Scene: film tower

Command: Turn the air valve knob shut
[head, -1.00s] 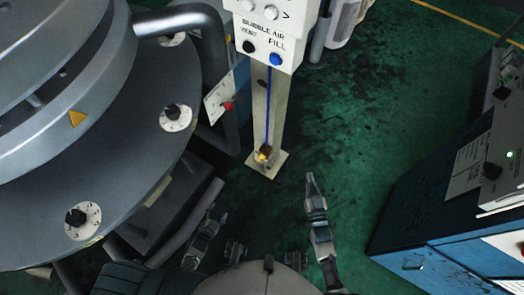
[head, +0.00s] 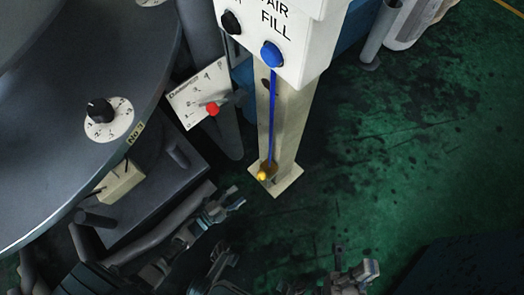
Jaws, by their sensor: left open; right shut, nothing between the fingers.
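A blue round knob (head: 272,54) sits on the white panel box (head: 305,61), beside the words AIR and FILL. A black knob (head: 231,21) is to its left. A small yellow fitting (head: 263,176) is at the foot of the post, where a thin blue line from above ends. I cannot tell which of these is the air valve knob. My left gripper (head: 228,208) is open, low and left of the post foot, apart from it. My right gripper (head: 355,272) is shut and empty at the bottom right, over the floor. Neither touches a knob.
A large grey round vessel (head: 60,165) with a black dial knob (head: 100,111) fills the left. A white plate (head: 195,92) with a red knob (head: 212,109) stands left of the post (head: 290,125). Green floor (head: 400,150) on the right is mostly clear.

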